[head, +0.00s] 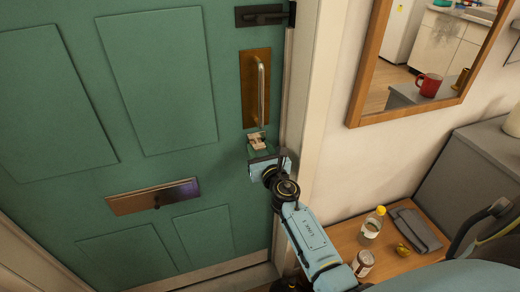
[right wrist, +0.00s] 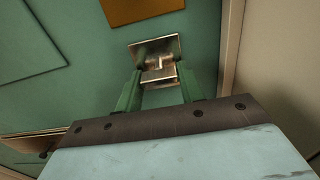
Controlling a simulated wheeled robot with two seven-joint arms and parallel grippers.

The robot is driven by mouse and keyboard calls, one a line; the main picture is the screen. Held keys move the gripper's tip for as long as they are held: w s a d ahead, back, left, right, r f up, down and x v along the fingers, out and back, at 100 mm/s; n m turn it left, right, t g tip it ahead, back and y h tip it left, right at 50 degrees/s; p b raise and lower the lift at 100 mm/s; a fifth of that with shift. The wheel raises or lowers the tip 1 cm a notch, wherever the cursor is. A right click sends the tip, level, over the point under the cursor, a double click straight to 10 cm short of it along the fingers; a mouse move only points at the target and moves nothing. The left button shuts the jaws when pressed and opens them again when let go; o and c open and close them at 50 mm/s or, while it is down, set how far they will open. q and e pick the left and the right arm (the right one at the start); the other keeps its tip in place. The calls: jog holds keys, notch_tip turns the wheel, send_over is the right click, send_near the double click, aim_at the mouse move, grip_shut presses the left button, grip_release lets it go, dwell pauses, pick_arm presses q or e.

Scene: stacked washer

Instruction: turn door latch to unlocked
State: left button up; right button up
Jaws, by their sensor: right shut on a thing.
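The green door (head: 155,85) is closed in its white frame. The small metal door latch (head: 257,141) sits below the handle plate, near the door's right edge. In the right wrist view its square plate (right wrist: 155,46) is clear, with the turning piece in front of it. My right gripper (head: 261,153) reaches up to the latch from below. Its two fingers (right wrist: 160,76) stand on either side of the turning piece and are shut on it. The fingertips partly hide the piece, so its exact angle is hard to tell. My left gripper is not in view.
A pull handle (head: 261,92) is just above the latch, and a black bolt (head: 262,15) is at the top. A letter slot (head: 153,196) is lower left. A wooden table (head: 390,262) with a bottle (head: 372,225) and a jar (head: 363,263) stands close to my right arm.

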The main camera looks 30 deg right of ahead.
jog(key=m, duration=0.5)
jog(key=shift+a+b, duration=0.1)
jog(key=shift+b, duration=0.2)
jog(key=m, duration=0.6)
jog(key=shift+m+b, duration=0.3)
jog(key=shift+m, duration=0.1)
jog(key=m, duration=0.2)
jog(key=shift+a+r+m, duration=0.1)
jog(key=shift+m, duration=0.2)
jog(key=m, duration=0.3)
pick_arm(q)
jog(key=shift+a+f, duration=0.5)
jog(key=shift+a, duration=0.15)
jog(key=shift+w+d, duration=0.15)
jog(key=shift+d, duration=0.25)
pick_arm(e)
jog(key=shift+m, duration=0.4)
